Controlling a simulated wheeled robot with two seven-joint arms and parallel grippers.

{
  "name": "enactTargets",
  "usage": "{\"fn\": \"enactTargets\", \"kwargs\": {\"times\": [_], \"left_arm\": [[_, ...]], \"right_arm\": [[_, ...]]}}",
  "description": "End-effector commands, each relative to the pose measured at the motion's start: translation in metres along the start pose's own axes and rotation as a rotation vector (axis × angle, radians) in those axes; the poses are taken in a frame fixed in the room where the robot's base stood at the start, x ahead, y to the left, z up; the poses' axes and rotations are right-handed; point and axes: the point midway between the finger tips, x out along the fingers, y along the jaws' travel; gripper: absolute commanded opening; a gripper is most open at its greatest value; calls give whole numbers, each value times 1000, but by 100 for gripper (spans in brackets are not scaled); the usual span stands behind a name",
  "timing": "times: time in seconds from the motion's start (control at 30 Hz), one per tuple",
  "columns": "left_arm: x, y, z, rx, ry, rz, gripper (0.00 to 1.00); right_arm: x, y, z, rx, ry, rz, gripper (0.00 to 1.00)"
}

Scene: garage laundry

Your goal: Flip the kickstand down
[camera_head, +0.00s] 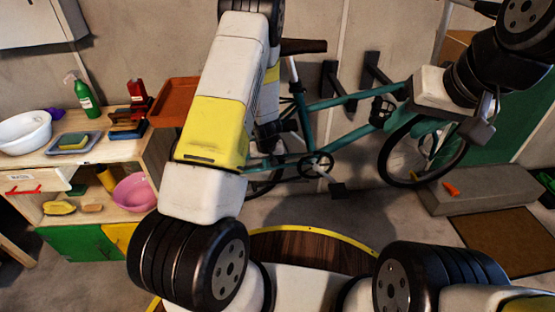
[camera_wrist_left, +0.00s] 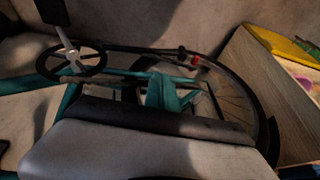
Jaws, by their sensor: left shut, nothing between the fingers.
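A teal bicycle (camera_head: 335,100) stands by the back wall in the head view. Its crank and chainring (camera_head: 317,164) face me; my left arm covers much of its rear wheel. The left wrist view shows the chainring (camera_wrist_left: 73,62), lower frame tubes and rear wheel (camera_wrist_left: 240,100) close up. I cannot make out the kickstand for certain among the dark parts there. My left gripper (camera_head: 272,132) is shut and empty beside the bicycle's rear, mostly hidden behind my arm. My right gripper (camera_head: 479,130) is in front of the front wheel (camera_head: 400,160); its jaw opening is unclear.
A wooden workbench (camera_head: 160,150) stands left of the bicycle, with a white basin (camera_head: 25,131), a green spray bottle (camera_head: 86,99) and a pink bowl (camera_head: 135,193). A grey block (camera_head: 475,190) lies at right, beside a brown mat (camera_head: 507,240). Floor between bicycle and me looks clear.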

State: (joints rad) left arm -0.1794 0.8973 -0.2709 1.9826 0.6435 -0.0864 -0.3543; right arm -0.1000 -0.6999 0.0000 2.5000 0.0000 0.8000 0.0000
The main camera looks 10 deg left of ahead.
Motion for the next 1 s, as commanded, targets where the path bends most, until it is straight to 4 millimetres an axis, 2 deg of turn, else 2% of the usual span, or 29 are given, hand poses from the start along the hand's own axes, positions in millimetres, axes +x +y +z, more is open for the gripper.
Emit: {"fn": "enactTargets", "kwargs": {"times": [0.47,0.63,1.0], "left_arm": [[8,-1,1,0,-1,-4,0],[33,-1,2,-1,-3,-4,0],[110,-2,3,0,-3,-3,0]], "right_arm": [[0,0,0,0,0,0,36],[0,0,0,0,0,0,36],[0,0,0,0,0,0,36]]}}
